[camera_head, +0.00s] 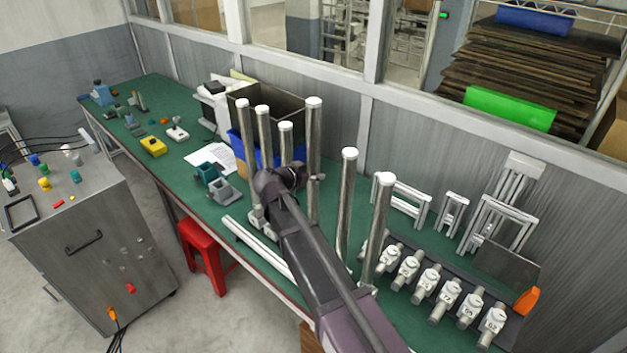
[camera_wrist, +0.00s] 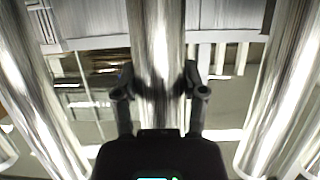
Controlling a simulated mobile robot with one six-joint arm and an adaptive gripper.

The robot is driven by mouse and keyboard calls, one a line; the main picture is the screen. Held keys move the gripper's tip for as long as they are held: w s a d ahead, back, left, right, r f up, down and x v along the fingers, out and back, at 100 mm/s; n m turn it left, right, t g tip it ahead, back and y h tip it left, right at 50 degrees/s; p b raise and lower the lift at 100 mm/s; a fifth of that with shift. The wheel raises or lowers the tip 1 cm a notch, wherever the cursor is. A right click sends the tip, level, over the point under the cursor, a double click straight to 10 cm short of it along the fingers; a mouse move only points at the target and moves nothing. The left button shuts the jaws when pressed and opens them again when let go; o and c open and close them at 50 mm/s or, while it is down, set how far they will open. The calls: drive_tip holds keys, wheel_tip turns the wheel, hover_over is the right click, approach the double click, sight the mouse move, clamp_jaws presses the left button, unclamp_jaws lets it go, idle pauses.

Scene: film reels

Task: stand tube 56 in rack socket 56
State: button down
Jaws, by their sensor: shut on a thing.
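My gripper (camera_wrist: 160,82) is shut on a shiny metal tube (camera_wrist: 158,45), with one finger on each side of it. In the head view this appears to be the white-capped tube (camera_head: 314,140). It is upright, and its top sits higher than the neighbouring tubes' tops suggest. My gripper (camera_head: 314,179) is partly hidden by my forearm, and the tube's lower end is unclear. No number is legible on the tube. Other tubes stand to its left (camera_head: 265,140) and right (camera_head: 347,205).
Several numbered white fittings (camera_head: 450,294) lie in a row at the bench's right. Metal frames (camera_head: 402,200) stand behind them. A dark crate (camera_head: 270,103) and a blue bin (camera_head: 266,152) are behind the left tubes. Pale rails (camera_head: 255,245) lie near the bench's front edge.

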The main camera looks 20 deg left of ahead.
sight(308, 193)
drive_tip(key=shift+a+f, duration=0.25)
drive_tip(key=shift+a, duration=0.2)
drive_tip(key=shift+f+b, duration=0.2)
drive_tip(key=shift+b, duration=0.1)
drive_tip(key=shift+f+b, duration=2.7)
drive_tip(key=shift+w, duration=0.1)
drive_tip(key=shift+f+b, duration=0.7)
drive_tip(key=shift+c, duration=2.2)
unclamp_jaws()
drive_tip(key=shift+d, duration=0.1)
